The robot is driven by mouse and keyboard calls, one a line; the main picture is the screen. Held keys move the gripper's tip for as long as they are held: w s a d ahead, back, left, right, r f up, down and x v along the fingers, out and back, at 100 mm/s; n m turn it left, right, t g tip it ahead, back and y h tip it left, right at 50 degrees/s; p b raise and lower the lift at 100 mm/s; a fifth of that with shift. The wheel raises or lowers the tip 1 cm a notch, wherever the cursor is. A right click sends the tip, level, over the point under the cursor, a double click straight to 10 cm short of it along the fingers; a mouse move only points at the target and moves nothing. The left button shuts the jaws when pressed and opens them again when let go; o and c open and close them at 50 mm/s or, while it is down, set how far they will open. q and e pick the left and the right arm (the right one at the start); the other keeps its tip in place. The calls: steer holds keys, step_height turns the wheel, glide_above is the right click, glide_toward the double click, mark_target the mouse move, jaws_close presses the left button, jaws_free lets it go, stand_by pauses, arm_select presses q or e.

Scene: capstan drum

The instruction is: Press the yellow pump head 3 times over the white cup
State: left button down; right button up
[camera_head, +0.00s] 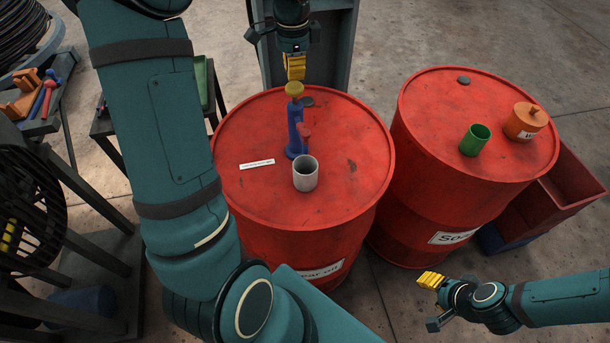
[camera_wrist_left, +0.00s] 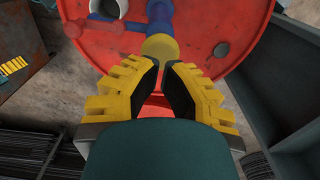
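The blue pump (camera_head: 295,130) stands on the left red drum, with its yellow pump head (camera_head: 294,89) on top. The white cup (camera_head: 305,173) stands upright on the same drum, in front of the pump and below its red spout (camera_head: 304,131). My left gripper (camera_head: 294,75) is shut and empty, pointing down just above and behind the pump head. In the left wrist view the pump head (camera_wrist_left: 160,47) shows just beyond the fingertips (camera_wrist_left: 163,64); contact cannot be made out. My right gripper (camera_head: 426,280) looks shut and empty, low at the right, away from the drums.
The left drum (camera_head: 240,125) also bears a white label strip (camera_head: 257,164). A teal cabinet (camera_head: 345,50) stands behind the left drum. A red bin (camera_head: 560,190) is at the right.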

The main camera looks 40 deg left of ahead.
mark_target(294, 86)
arm_select(q)
steer(key=shift+f, duration=0.2)
steer(key=shift+f+b, duration=1.8)
steer(key=shift+f, duration=1.1)
steer(key=shift+r+p, duration=2.65)
steer(key=shift+r, duration=0.55)
steer(key=shift+f, duration=0.25)
